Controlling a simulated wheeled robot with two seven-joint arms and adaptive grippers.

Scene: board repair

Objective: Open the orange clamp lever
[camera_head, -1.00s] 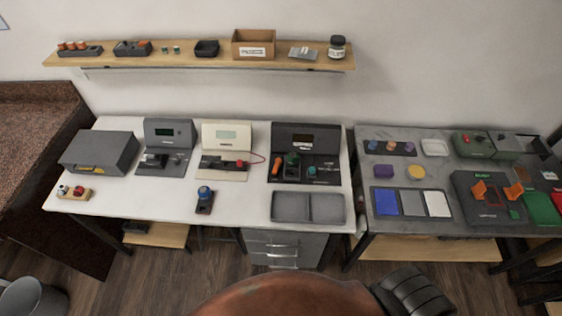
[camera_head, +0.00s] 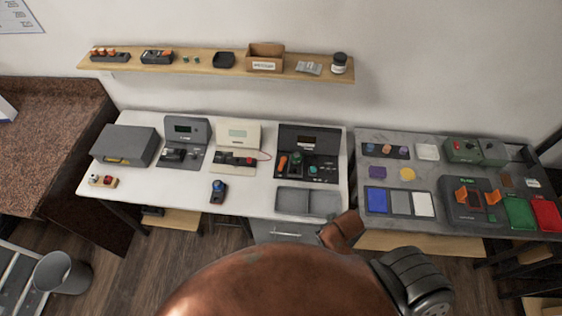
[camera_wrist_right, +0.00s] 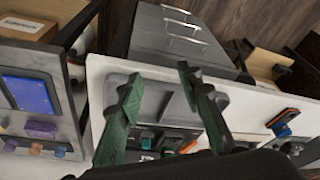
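An orange lever (camera_head: 283,164) stands on the left of the dark station (camera_head: 308,140) on the white table in the head view. An orange piece (camera_wrist_right: 188,147), probably this lever, shows partly behind a finger in the right wrist view. Two orange clamp pieces (camera_head: 462,196) (camera_head: 492,195) stand on a dark fixture (camera_head: 470,216) on the grey table. My right gripper (camera_wrist_right: 159,80) is open, with green fingers apart over the grey tray, and nothing is between them. My left gripper is not in view.
A grey two-part tray (camera_head: 306,202) lies in front of the dark station. A small device with a blue knob (camera_head: 217,191) stands left of it. Blue, grey and white panels (camera_head: 400,203) lie on the grey table.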

